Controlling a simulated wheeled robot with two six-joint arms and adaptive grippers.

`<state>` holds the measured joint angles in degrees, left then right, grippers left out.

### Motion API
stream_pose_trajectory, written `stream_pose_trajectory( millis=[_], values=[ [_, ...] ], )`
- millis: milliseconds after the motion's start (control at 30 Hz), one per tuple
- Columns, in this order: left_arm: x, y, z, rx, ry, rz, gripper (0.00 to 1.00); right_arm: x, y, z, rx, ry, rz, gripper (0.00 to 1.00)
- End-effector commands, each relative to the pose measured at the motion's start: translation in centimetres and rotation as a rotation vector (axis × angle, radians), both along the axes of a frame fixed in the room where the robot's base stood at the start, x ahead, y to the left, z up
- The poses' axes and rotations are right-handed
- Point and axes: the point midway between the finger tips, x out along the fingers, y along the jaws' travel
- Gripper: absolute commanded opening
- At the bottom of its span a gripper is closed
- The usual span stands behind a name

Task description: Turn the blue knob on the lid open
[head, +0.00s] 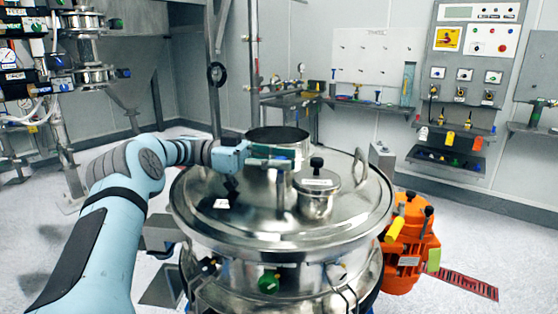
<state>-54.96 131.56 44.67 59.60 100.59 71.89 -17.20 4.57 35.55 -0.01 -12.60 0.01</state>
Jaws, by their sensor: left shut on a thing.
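The steel lid (340,212) covers the large round vessel in the middle of the head view. My left arm reaches in from the left, and my left gripper (279,161) is over the lid, just in front of the open round steel collar (279,135). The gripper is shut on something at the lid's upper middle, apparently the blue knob. The gripper hides the knob almost fully, so I cannot tell how far it is turned. My right gripper is not in view.
A small steel pot with a black knob (317,181) and a loop handle (360,166) stand up from the lid, right of my gripper. An orange unit (408,250) is beside the vessel at right. A shelf with colored items (448,160) is on the back wall.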

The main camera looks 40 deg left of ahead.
Motion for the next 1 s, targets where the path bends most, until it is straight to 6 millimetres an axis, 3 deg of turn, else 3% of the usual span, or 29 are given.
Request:
stream_pose_trajectory(
  millis=[133, 167, 300, 667, 1000],
  values=[
    [0.0, 0.0, 0.3, -0.004, -0.007, 0.003, 0.00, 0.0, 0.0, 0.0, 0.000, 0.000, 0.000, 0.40],
    [0.0, 0.0, 0.3, -0.004, -0.007, 0.003, 0.22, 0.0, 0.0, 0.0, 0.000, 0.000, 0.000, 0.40],
    [0.0, 0.0, 0.2, -0.003, -0.005, 0.002, 0.41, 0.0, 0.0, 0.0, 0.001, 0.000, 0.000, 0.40],
    [0.0, 0.0, 0.8, -0.002, -0.004, 0.002, 0.41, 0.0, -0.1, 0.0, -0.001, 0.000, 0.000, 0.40],
    [0.1, 0.0, 8.5, 0.002, -0.006, 0.003, 0.41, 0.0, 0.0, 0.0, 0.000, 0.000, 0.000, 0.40]
  ],
)
